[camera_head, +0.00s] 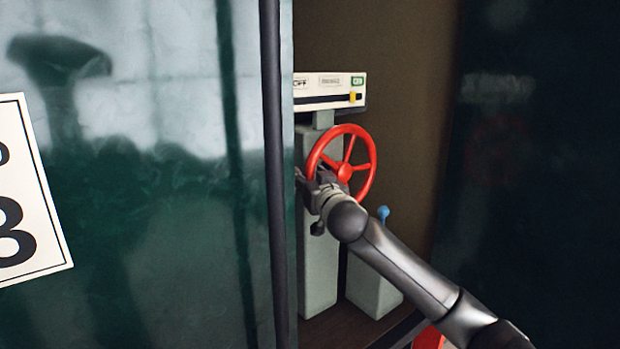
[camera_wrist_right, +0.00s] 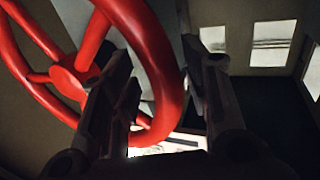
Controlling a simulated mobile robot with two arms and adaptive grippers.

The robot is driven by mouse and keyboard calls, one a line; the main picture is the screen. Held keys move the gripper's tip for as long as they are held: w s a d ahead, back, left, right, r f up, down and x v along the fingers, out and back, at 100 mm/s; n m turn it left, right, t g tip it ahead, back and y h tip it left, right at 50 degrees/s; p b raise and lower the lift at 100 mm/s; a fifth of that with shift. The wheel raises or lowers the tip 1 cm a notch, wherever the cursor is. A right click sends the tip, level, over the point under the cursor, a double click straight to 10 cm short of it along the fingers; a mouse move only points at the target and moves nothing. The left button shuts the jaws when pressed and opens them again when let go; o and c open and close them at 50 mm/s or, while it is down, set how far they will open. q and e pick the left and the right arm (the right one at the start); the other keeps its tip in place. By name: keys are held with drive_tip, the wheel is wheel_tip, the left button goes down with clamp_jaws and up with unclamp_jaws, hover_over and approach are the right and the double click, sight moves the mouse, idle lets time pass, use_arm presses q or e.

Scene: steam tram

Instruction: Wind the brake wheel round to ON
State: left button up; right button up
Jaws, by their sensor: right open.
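The red brake wheel (camera_head: 343,167) stands on a grey-green pedestal (camera_head: 318,255) in the head view. Its rim and hub also fill the left of the right wrist view (camera_wrist_right: 165,85). My right gripper (camera_head: 312,180) is at the left side of the rim, partly hidden by its own wrist. In the wrist view its open fingers (camera_wrist_right: 160,95) stand either side of the rim; I cannot tell if they touch it. Above the wheel is an indicator box (camera_head: 330,90) with OFF at its left and a green label at its right. A yellow pointer (camera_head: 353,97) sits below the green label.
A dark post (camera_head: 273,170) and glossy green panel (camera_head: 150,230) close off the left. A shorter pedestal (camera_head: 373,285) with a blue-knobbed lever (camera_head: 383,213) stands right of the wheel's pedestal. A dark green panel (camera_head: 540,180) bounds the right.

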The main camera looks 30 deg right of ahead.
sight(328, 140)
drive_tip(key=c, duration=0.8)
use_arm(q)
drive_tip(key=shift+s, duration=0.15)
use_arm(e)
clamp_jaws()
drive_tip(key=shift+d+r+m+g, duration=0.1)
drive_tip(key=shift+r+m+g, duration=0.2)
drive_tip(key=shift+r+m, duration=0.65)
drive_tip(key=r+m, duration=0.1)
drive_tip(key=d+r+m+g+y, duration=0.1)
drive_tip(key=r+m, duration=0.1)
drive_tip(key=shift+w+d+r, duration=0.1)
use_arm(q)
drive_tip(key=shift+a, duration=0.1)
use_arm(e)
drive_tip(key=shift+d+r+m+g+y, duration=0.6)
drive_tip(key=shift+d+r+m+y, duration=0.4)
drive_tip(key=shift+d+r+m, duration=0.75)
drive_tip(key=shift+a, duration=0.2)
